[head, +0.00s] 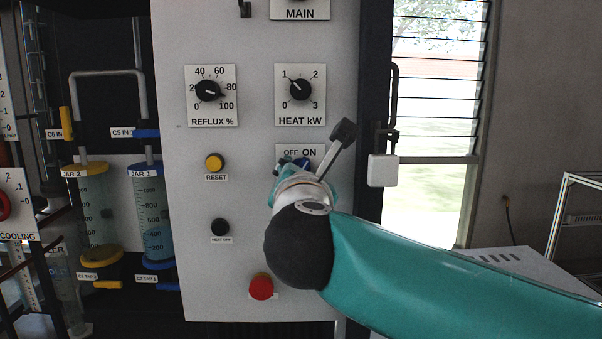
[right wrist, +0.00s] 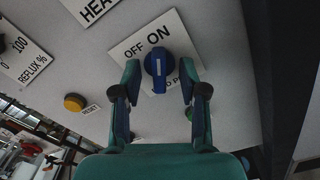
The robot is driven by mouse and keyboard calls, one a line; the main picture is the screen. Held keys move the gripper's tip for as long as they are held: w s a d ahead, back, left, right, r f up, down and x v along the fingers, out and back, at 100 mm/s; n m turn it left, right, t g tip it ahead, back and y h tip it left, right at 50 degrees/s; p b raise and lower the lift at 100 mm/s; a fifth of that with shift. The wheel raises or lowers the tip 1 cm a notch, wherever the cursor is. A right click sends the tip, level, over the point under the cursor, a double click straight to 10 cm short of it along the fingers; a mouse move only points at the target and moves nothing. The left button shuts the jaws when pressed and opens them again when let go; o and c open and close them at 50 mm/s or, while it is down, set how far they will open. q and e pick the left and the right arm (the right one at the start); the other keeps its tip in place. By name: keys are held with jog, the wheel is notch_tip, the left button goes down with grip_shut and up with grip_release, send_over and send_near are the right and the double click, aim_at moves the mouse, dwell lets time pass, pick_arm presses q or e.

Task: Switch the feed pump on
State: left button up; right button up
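The feed pump switch is a blue knob (right wrist: 157,66) with a white mark, on a white plate (right wrist: 122,50) labelled OFF and ON. The lower label is partly hidden, ending in letters like "D P". My right gripper (right wrist: 159,82) is open, one finger on each side of the knob. I cannot tell whether the fingers touch it. In the head view my right gripper (head: 306,164) covers most of the knob, and a little blue shows below the plate (head: 284,151). The knob's exact setting is hard to read. My left gripper is not in view.
The grey panel (head: 240,130) also carries the REFLUX dial (head: 208,91), HEAT dial (head: 300,89), yellow RESET button (head: 214,161), black HEAT OFF button (head: 220,227) and red button (head: 261,287). Glass jars (head: 152,215) stand left.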

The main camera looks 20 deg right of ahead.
jog(key=shift+s, duration=0.1)
jog(key=b+v, duration=0.2)
jog(key=v, duration=0.5)
jog(key=shift+b, duration=0.4)
jog(key=shift+r, duration=0.1)
